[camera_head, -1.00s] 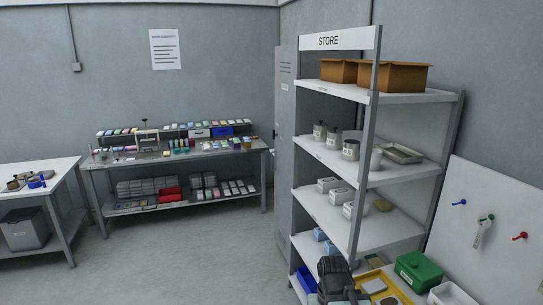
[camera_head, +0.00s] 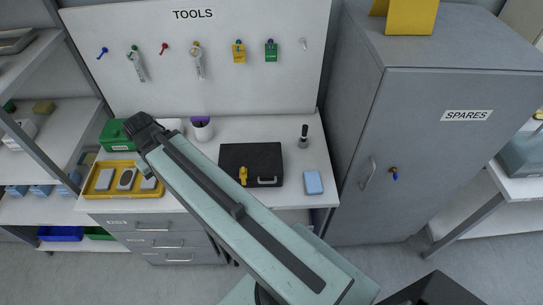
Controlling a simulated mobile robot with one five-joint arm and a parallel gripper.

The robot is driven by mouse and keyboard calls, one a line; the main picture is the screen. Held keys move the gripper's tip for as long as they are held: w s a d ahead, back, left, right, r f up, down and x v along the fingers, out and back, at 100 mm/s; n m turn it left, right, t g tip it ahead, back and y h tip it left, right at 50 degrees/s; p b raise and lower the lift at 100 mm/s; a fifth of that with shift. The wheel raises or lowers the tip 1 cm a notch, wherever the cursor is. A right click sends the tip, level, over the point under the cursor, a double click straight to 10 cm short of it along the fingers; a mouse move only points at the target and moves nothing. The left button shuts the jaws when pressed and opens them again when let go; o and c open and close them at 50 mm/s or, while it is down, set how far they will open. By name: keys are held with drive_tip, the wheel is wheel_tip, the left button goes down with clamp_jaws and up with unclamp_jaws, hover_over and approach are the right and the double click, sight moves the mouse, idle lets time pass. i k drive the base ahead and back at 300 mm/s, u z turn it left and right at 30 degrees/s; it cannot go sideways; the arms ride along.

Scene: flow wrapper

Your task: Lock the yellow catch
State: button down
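A yellow catch (camera_head: 243,175) sits at the front left of a closed black case (camera_head: 262,158) on the white bench. It looks like a small upright yellow piece; whether it is locked is too small to tell. The case has a pale handle (camera_head: 267,181) to the right of the catch. My arm crosses the view from the lower right, and its dark end (camera_head: 142,129) is over the left part of the bench, left of the case and apart from it. The fingers of my gripper cannot be made out, so its opening does not show.
A blue block (camera_head: 313,183) and a dark upright tool (camera_head: 303,137) are right of the case. A grey cabinet (camera_head: 425,150) stands on the right.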

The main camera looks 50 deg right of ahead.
sight(243, 171)
drive_tip(key=z, duration=0.45)
drive_tip(key=k, duration=1.35)
drive_tip(key=u, duration=1.1)
drive_tip(key=i, duration=1.55)
drive_tip(key=z, duration=0.35)
